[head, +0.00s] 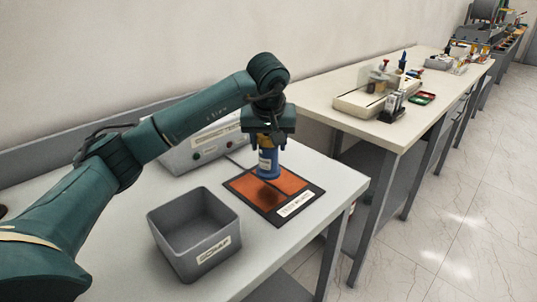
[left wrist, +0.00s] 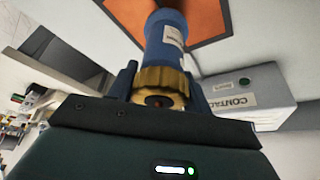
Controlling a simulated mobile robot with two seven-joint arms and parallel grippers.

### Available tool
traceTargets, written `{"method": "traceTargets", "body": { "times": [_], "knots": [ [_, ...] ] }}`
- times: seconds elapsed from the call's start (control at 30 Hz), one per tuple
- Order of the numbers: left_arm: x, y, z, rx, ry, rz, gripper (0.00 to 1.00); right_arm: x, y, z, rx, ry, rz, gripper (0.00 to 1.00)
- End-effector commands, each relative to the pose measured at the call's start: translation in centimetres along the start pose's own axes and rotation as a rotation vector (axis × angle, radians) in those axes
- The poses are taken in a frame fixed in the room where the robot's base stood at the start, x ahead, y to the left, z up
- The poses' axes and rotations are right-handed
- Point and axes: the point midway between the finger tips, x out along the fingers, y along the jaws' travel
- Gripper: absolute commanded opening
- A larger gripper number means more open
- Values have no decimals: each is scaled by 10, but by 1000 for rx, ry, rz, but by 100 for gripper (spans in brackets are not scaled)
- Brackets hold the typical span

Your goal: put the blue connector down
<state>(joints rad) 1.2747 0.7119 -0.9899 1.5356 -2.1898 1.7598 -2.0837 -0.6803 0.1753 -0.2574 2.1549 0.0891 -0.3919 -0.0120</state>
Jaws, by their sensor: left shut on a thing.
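The blue connector (head: 267,163) is a blue cylinder with a pale label, held upright under my left gripper (head: 268,140). The left wrist view shows the connector (left wrist: 166,40) with its brass-coloured ring between the two fingers of my left gripper (left wrist: 160,85). The gripper is shut on it. Its lower end is over the orange pad with a dark border (head: 249,184); a dark shadow lies on the pad beside it. I cannot tell whether the connector touches the pad. The orange surface also shows in the left wrist view (left wrist: 206,18). My right gripper is not in view.
A grey open bin (head: 163,235) stands left of the pad, near the front of the table. A grey box with knobs (head: 185,156) stands behind, labelled in the left wrist view (left wrist: 262,92). A second bench (head: 350,125) with equipment is at the right.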

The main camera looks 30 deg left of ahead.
Motion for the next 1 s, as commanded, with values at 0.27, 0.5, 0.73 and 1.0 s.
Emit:
{"method": "traceTargets", "body": {
  "times": [0.27,0.5,0.73,1.0],
  "knots": [
    [30,0,13,-1,0,0,17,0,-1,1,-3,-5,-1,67],
    [31,0,13,-1,2,1,17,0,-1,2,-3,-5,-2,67],
    [34,0,14,-1,0,-1,60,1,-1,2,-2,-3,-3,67],
    [33,0,14,0,-1,-1,71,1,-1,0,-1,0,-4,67]
  ]
}}
